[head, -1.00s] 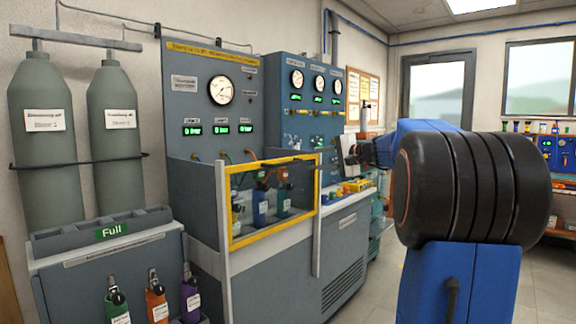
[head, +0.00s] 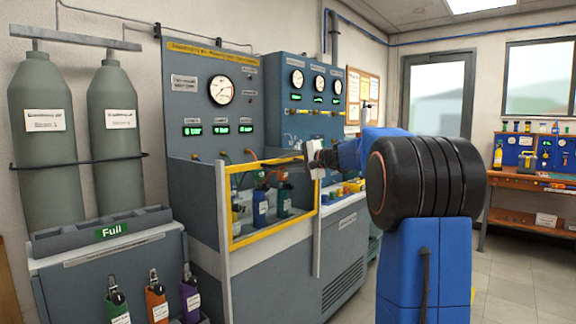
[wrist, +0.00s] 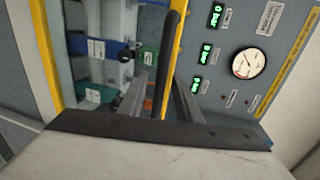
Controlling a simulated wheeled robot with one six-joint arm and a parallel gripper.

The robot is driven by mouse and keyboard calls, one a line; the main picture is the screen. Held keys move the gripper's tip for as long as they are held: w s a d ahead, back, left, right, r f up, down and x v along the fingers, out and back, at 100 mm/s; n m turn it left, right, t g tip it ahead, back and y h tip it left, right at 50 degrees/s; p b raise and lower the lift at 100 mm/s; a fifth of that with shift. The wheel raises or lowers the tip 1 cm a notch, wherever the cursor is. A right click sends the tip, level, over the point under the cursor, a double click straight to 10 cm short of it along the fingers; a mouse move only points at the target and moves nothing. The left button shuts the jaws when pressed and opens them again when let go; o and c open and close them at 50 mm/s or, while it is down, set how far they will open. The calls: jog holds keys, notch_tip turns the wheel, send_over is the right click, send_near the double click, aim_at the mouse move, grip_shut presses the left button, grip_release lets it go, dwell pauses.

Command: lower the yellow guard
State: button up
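The yellow guard (head: 232,207) is a yellow-framed clear panel standing upright at the front of the bench bay. Its yellow edges also show in the wrist view (wrist: 46,50). A dark bar (wrist: 171,45), which looks like its handle, runs along beside one yellow edge. My gripper (head: 297,161) is at the guard's upper right in the head view. In the wrist view, my gripper (wrist: 163,85) has its fingers apart, one on each side of the dark bar. I cannot tell whether they touch it.
Behind the guard stand several small bottles (head: 260,208). The gauge panel (head: 212,110) rises close behind. A white post (head: 222,215) is at the guard's left. Grey cylinders (head: 121,130) and a "Full" rack (head: 146,228) stand further left. Floor at the right is clear.

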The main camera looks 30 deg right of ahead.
grip_shut()
jog(key=shift+f, duration=0.1)
notch_tip(320, 180, down, 29)
dwell(0.4)
grip_release()
jog(key=shift+s, duration=0.1)
jog(key=v, duration=1.7)
